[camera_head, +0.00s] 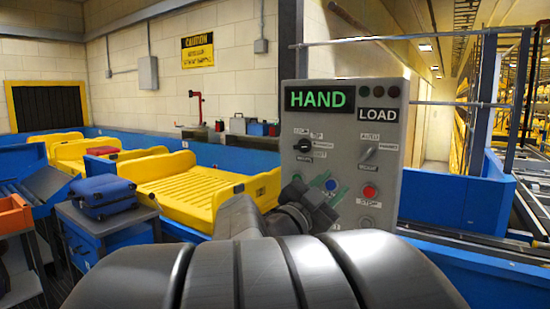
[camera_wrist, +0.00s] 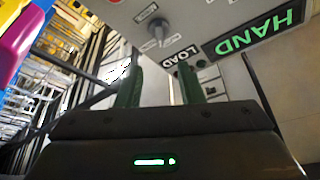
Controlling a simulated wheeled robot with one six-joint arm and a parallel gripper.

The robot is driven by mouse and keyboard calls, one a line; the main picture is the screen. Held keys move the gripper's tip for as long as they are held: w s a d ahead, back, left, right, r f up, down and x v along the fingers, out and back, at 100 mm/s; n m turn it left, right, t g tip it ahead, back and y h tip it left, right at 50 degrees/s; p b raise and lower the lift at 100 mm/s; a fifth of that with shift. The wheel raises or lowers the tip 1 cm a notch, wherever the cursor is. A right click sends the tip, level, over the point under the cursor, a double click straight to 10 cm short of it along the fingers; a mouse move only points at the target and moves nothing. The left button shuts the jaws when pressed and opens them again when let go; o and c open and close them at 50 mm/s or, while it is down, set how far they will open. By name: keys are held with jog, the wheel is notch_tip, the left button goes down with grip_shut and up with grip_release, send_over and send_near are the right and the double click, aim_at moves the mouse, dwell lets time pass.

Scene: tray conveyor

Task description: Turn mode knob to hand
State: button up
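The grey control panel (camera_head: 342,125) stands upright in front of me. Its displays read HAND (camera_head: 320,99) in green and LOAD (camera_head: 378,116) in white. A black knob (camera_head: 303,145) is at the left and a grey knob (camera_head: 368,154) at the right under LOAD. Small labels ring both; I cannot tell for sure which is the mode knob. In the wrist view the grey knob (camera_wrist: 157,32) shows beyond my gripper (camera_wrist: 160,75), whose green fingers are apart and empty. In the head view my gripper (camera_head: 318,205) is before the panel's lower left, apart from both knobs.
Yellow trays (camera_head: 200,190) stand on the blue-sided conveyor at the left. A blue suitcase (camera_head: 103,194) lies on a cart. A blue wall (camera_head: 455,205) is at the right.

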aim_at(366, 155)
jog(key=p+x, duration=0.2)
jog(key=x, duration=1.1)
jog(key=shift+w+d+r, duration=0.15)
jog(key=shift+w+d, duration=0.05)
jog(key=shift+d, duration=0.1)
